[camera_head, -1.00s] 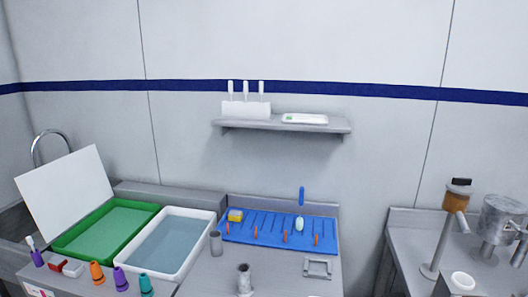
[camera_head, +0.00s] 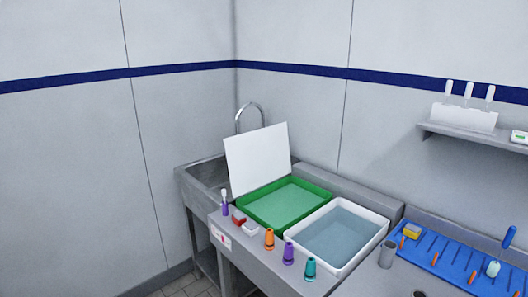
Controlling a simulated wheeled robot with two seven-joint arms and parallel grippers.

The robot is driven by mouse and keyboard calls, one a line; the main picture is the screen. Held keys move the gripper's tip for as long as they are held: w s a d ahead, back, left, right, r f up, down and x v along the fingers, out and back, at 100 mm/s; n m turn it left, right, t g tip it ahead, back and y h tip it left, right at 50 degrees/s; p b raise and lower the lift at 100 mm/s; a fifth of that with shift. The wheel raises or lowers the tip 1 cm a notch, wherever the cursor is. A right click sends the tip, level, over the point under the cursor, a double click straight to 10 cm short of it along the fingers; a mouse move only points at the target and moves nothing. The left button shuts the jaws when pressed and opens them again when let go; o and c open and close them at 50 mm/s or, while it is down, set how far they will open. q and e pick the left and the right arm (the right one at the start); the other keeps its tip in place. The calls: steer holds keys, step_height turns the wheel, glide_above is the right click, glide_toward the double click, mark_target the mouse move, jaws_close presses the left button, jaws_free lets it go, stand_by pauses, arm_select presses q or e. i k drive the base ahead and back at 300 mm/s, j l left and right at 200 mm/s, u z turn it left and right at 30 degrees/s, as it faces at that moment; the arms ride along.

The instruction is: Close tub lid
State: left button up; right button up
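A green tub (camera_head: 312,197) with green contents stands on the metal counter, left of a white tub. A flat white lid (camera_head: 257,158) stands tilted up, nearly upright, along the green tub's left and back side. The green tub's top is uncovered. Whether the lid is hinged to the tub, I cannot tell. The white tub (camera_head: 381,226) holds bluish liquid and is open. Neither of my grippers is in view.
Orange (camera_head: 269,239), purple (camera_head: 288,254) and teal (camera_head: 309,269) cones stand along the counter's front edge. A red and white block (camera_head: 240,220) and a brush (camera_head: 225,203) are near the green tub. A sink (camera_head: 205,172) with a curved faucet (camera_head: 250,112) is behind the lid. A blue rack (camera_head: 440,258) is at the right.

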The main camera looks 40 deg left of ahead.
mark_target(256, 160)
steer(key=i+j+z, duration=0.1)
steer(key=j, duration=0.7)
steer(key=j+z, duration=0.15)
steer(key=j, duration=0.6)
steer(key=i+j+z, duration=0.1)
steer(key=j, duration=0.75)
steer(key=j+z, duration=0.1)
steer(key=j, duration=0.65)
steer(key=j+z, duration=0.15)
steer(key=j, duration=0.65)
steer(key=k+j+z, duration=0.1)
steer(key=j, duration=0.7)
steer(key=k+j+z, duration=0.1)
steer(key=j, duration=0.7)
